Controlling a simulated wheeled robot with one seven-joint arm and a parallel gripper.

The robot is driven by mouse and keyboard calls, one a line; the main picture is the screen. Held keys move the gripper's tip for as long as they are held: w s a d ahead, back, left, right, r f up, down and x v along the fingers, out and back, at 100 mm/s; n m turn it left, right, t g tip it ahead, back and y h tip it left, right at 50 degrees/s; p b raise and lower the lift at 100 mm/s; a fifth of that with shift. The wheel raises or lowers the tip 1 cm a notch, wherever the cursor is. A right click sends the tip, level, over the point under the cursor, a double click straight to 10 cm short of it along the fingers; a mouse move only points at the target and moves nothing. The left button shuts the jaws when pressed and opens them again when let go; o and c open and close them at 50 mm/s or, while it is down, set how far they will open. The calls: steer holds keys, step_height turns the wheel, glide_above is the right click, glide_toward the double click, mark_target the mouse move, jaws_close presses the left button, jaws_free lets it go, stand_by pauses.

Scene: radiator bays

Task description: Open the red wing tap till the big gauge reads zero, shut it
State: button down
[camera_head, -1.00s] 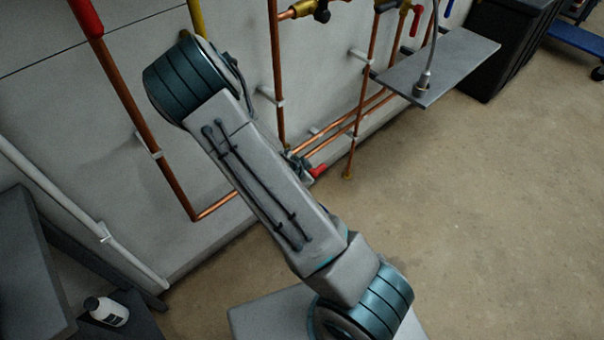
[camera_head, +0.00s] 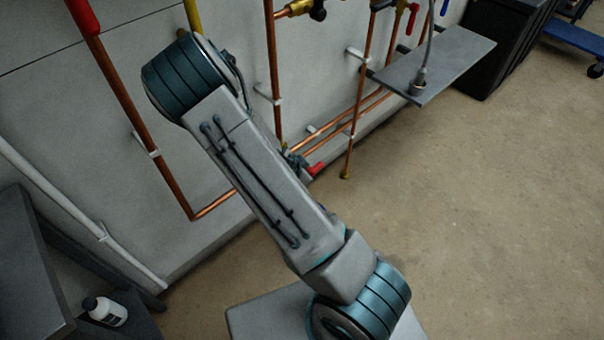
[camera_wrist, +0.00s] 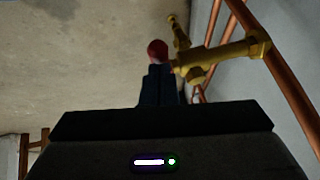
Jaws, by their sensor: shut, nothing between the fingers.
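The red wing tap (camera_wrist: 157,50) shows in the wrist view as a dark red knob just beyond my fingertips, beside a brass fitting (camera_wrist: 225,58). In the head view a red handle (camera_head: 316,169) sticks out low by the wall, just right of my forearm. My gripper (camera_wrist: 160,70) is shut, its dark fingers together and pointing at the red knob. Whether they touch it I cannot tell. In the head view my arm hides most of that spot. The big gauge is not visible in either view.
Copper pipes (camera_head: 361,90) run down and along the wall. A grey shelf (camera_head: 455,58) juts out at the upper right. A black bin (camera_head: 508,40) stands behind it. A white bottle (camera_head: 106,311) is at the lower left. The floor (camera_head: 480,220) at right is clear.

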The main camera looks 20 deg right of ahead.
steer(key=shift+d, duration=0.5)
steer(key=p+v, duration=0.7)
steer(key=v, duration=0.6)
steer(key=shift+s+a, duration=0.2)
steer(key=shift+a, duration=0.3)
